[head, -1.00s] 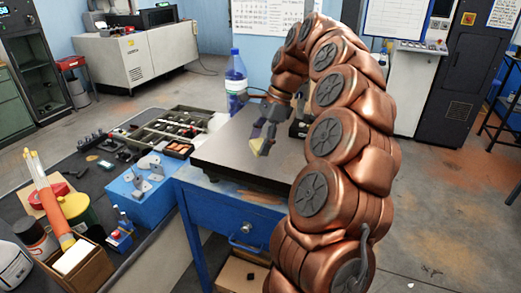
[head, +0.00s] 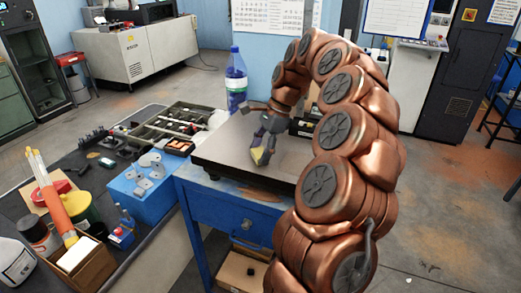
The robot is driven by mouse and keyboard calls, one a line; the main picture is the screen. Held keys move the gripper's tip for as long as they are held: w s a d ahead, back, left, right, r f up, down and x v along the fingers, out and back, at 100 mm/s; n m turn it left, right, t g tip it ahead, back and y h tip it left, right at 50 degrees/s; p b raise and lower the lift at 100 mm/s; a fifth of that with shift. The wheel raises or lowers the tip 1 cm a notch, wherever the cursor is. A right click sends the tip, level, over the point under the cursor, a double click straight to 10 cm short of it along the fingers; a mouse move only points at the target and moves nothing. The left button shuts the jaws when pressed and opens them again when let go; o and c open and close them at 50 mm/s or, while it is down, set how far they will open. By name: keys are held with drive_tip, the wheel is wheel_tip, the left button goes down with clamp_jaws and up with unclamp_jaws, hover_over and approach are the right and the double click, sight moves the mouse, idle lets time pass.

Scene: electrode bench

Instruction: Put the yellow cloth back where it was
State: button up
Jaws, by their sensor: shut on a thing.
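My gripper points down and is shut on the cloth, over the dark plate top (head: 225,150) of the blue bench. The fingers hide part of the cloth. I cannot tell whether the cloth touches the plate or hangs just above it.
A blue box with metal parts (head: 145,190) and a tool tray (head: 175,122) are to the left. The plate's front left is clear.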

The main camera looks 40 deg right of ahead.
sight(260, 152)
drive_tip(key=shift+f, duration=0.2)
drive_tip(key=o, duration=1.1)
drive_tip(key=shift+r, duration=0.1)
drive_tip(key=shift+r, duration=0.25)
drive_tip(key=shift+d+r, duration=0.25)
drive_tip(key=shift+r, duration=0.05)
drive_tip(key=shift+b+v, duration=0.65)
drive_tip(key=shift+v, duration=1.35)
drive_tip(key=p+v, duration=0.5)
drive_tip(key=v, duration=0.2)
